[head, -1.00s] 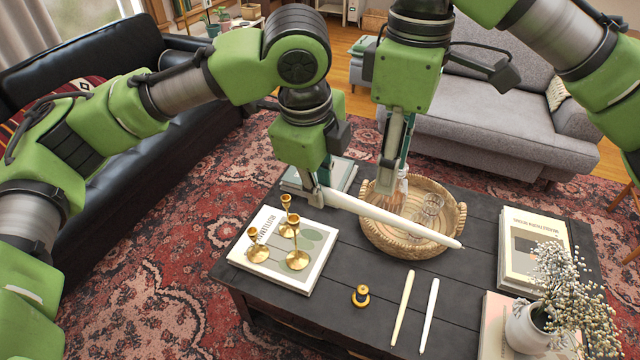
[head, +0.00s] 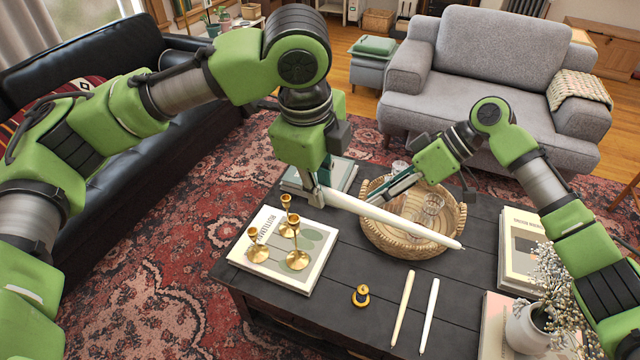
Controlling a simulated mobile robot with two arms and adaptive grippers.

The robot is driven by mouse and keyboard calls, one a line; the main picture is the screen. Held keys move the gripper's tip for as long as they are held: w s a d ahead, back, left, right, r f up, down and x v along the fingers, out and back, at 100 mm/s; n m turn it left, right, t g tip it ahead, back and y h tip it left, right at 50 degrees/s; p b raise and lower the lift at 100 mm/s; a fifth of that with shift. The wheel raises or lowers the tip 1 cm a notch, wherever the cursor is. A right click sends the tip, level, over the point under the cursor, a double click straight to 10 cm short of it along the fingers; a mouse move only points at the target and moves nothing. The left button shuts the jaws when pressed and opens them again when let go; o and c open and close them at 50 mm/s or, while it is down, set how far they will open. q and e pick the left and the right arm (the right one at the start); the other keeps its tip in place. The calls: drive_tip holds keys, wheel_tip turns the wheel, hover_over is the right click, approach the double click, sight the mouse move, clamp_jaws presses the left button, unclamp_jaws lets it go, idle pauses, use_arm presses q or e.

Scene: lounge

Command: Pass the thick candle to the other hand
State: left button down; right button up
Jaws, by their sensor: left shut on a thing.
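The thick candle (head: 400,221) is long and white. My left gripper (head: 318,196) is shut on its left end and holds it tilted down to the right, in front of the wicker tray. My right gripper (head: 372,199) comes in from the right, over the tray, with its fingertips close to the candle's left half. I cannot tell whether those fingertips touch the candle or how far apart they are.
The wicker tray (head: 462,222) holds glasses (head: 432,204). Brass candlesticks (head: 295,254) stand on a book (head: 318,262) at left. Two thinner candles (head: 402,308) (head: 429,315) and a small brass holder (head: 361,296) lie in front. A flower vase (head: 527,332) stands at right.

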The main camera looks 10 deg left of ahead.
drive_tip(key=s+d+f+m, duration=0.2)
drive_tip(key=f, duration=0.9)
drive_tip(key=s+d+f+m, duration=0.1)
drive_tip(key=s+f, duration=0.1)
drive_tip(key=f, duration=1)
drive_tip(key=s+a+f+m+h, duration=0.1)
drive_tip(key=s+f+h, duration=0.1)
drive_tip(key=s+f, duration=0.9)
drive_tip(key=s+a+f+m+h, duration=0.1)
drive_tip(key=s+f+m+h, duration=0.1)
drive_tip(key=s+f, duration=0.95)
drive_tip(key=s+d+f+m+t+h, duration=0.1)
drive_tip(key=s+d+f+m+h, duration=0.1)
drive_tip(key=s+d+f, duration=0.6)
drive_tip(key=s+d+f+m+t+h, duration=0.1)
drive_tip(key=s+d+f+m+h, duration=0.1)
drive_tip(key=s+d+f, duration=0.7)
drive_tip(key=s+d, duration=0.2)
drive_tip(key=s, duration=0.2)
drive_tip(key=shift+s+d+m+t+h, duration=0.25)
drive_tip(key=shift+s+m+t+h, duration=0.05)
drive_tip(key=shift+m+t, duration=0.1)
